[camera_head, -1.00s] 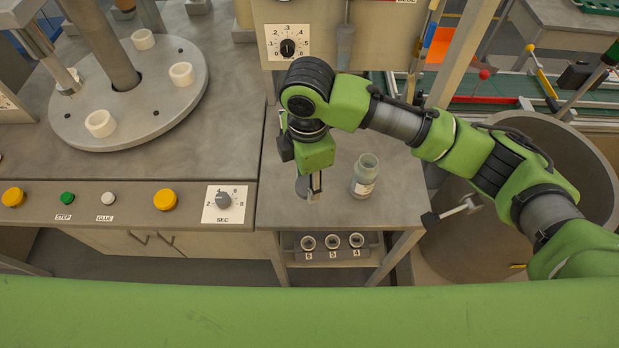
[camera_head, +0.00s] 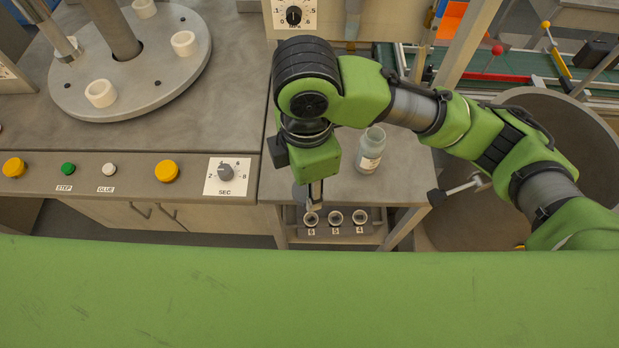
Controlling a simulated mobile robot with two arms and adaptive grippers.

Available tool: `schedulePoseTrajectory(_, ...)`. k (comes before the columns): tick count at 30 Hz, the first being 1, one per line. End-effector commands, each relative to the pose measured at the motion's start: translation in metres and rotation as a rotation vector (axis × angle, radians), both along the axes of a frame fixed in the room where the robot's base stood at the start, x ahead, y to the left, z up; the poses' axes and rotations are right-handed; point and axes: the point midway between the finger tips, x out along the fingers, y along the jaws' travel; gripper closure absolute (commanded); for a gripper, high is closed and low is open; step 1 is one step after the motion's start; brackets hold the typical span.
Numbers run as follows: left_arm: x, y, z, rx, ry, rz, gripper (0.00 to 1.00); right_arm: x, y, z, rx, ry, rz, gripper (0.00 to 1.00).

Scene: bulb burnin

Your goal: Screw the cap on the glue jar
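The glue jar (camera_head: 371,150) is a clear, open-topped jar with a pale label. It stands upright on the grey side table, right of my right gripper. My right gripper (camera_head: 314,198) points down near the table's front edge, apart from the jar. Its fingers are small and seen edge-on, so I cannot tell whether they are open or shut. A grey edge shows beside the fingers; I cannot tell whether it is the cap or whether it is held. My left gripper is not in view.
A rack with several round sockets (camera_head: 335,230) sits below the table's front edge. A round turntable (camera_head: 130,95) with white cups is at left, above a panel of buttons and a dial (camera_head: 226,172). A large grey bin (camera_head: 560,130) stands at right.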

Motion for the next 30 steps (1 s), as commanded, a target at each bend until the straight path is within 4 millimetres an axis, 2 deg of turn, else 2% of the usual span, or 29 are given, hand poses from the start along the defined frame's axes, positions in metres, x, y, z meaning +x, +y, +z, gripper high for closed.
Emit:
schedulePoseTrajectory(5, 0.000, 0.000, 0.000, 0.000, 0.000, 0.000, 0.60, 0.007, -0.014, 0.000, -0.007, -0.001, -0.111, 0.72)
schedulePoseTrajectory(8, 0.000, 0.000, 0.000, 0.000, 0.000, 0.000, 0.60, 0.016, -0.036, 0.000, -0.016, -0.004, -0.291, 0.72)
schedulePoseTrajectory(15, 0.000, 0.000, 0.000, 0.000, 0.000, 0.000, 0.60, 0.035, -0.107, 0.008, -0.028, -0.012, -0.919, 0.72)
schedulePoseTrajectory(21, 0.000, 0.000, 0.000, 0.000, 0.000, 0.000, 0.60, 0.041, -0.160, 0.021, -0.020, -0.015, -1.442, 0.72)
schedulePoseTrajectory(25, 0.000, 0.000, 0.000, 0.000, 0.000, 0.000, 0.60, 0.040, -0.183, 0.029, -0.010, -0.010, -1.704, 0.72)
schedulePoseTrajectory(30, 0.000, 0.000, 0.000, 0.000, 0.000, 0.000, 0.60, 0.038, -0.198, 0.034, -0.002, -0.002, -1.899, 0.72)
